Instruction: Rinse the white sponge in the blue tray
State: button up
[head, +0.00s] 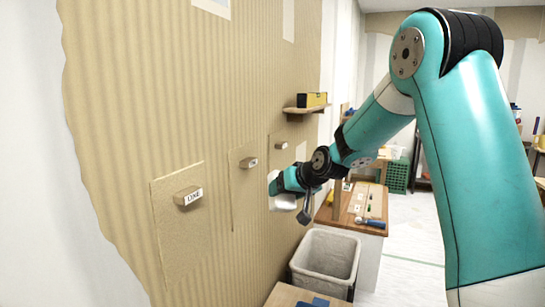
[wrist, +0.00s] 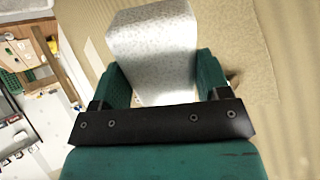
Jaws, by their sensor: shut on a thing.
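My gripper (head: 287,190) is shut on the white sponge, a pale speckled block that shows between the two green fingers in the wrist view (wrist: 152,45). In the head view a small part of the white sponge (head: 284,202) shows beside the gripper, near the papered wall. I cannot tell whether it touches the wall. A small blue piece (head: 315,302) shows at the bottom edge of the head view; I cannot tell whether it is the blue tray, since most of it is cut off.
The striped tan wall (head: 130,110) bears several panels with small labelled blocks (head: 187,196) and a shelf (head: 304,110) holding a yellow-and-black level. A grey bin (head: 326,258) stands below the gripper. A wooden workbench (head: 358,212) with tools stands behind it. Open floor lies to the right.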

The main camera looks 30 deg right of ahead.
jog(key=s+d+f+m+g+b, duration=0.1)
jog(key=f+b, duration=0.4)
jog(key=f, duration=0.9)
jog(key=s+d+f+m+g+b, duration=0.1)
jog(key=s+f+b, duration=0.4)
jog(key=f, duration=0.9)
jog(key=s+d+f+m+g+b, duration=0.1)
jog(key=f+b, duration=0.6)
jog(key=f, duration=0.7)
jog(key=s+d+g, duration=0.1)
jog(key=s+d, duration=0.1)
jog(key=d, duration=0.1)
jog(key=shift+s+f+m+h, duration=0.25)
jog(key=shift+m+h, duration=0.05)
jog(key=shift+h, duration=0.1)
jog(key=shift+f+g, duration=0.3)
jog(key=shift+f, duration=0.05)
jog(key=shift+f, duration=0.5)
jog(key=shift+f, duration=0.15)
jog(key=shift+f, duration=0.45)
